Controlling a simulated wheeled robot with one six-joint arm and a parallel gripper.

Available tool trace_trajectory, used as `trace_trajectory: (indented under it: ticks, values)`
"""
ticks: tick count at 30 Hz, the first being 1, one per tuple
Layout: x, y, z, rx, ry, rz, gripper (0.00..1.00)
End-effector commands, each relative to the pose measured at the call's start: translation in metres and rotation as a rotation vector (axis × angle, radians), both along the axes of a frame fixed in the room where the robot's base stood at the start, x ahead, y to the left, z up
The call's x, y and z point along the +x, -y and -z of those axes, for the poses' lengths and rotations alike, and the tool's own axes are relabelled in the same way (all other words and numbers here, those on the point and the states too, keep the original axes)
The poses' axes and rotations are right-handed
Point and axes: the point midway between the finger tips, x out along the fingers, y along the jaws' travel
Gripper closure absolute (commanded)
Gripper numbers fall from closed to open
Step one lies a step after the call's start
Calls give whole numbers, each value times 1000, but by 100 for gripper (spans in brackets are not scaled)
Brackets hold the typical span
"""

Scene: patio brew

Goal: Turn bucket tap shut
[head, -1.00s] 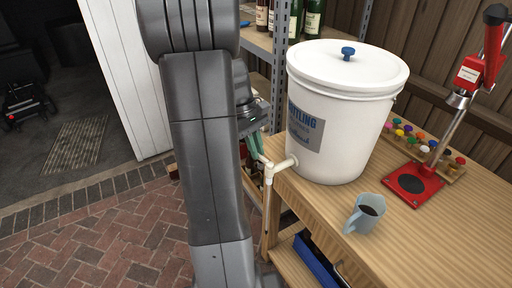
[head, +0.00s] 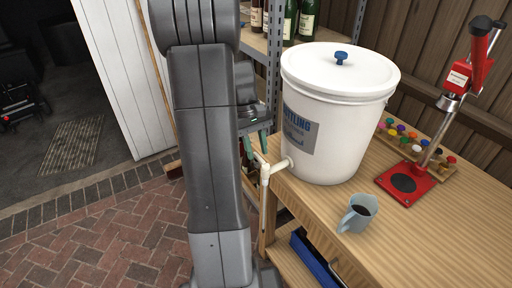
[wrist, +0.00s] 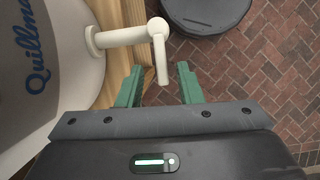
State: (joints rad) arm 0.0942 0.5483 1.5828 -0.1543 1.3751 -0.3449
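The white bucket (head: 325,150) stands on the wooden bench with its lid on. Its white tap (head: 278,169) sticks out to the left near the bottom, with a thin pipe hanging down past the bench edge. In the wrist view the tap (wrist: 118,38) ends in a white lever-like piece (wrist: 161,62) pointing toward my gripper. My gripper (wrist: 160,78) is open, its green fingers on either side of the end of this piece, with gaps visible. In the head view my gripper (head: 257,146) is just above the tap; contact cannot be told.
A red bottle capper (head: 407,183) and a rack of coloured caps (head: 436,160) are to the right. A metal shelf (head: 274,60) with bottles stands behind. Brick floor (head: 110,235) is open at left.

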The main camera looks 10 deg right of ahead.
Motion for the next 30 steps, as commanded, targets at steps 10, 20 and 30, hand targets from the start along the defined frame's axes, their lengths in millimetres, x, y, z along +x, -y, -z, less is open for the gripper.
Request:
trace_trajectory:
  ticks: [10,20,30]
  values:
    - [8,-3,-19,0,2,-1,67]
    - [35,-11,-88,0,3,-1,67]
    - [50,-16,-126,0,0,0,67]
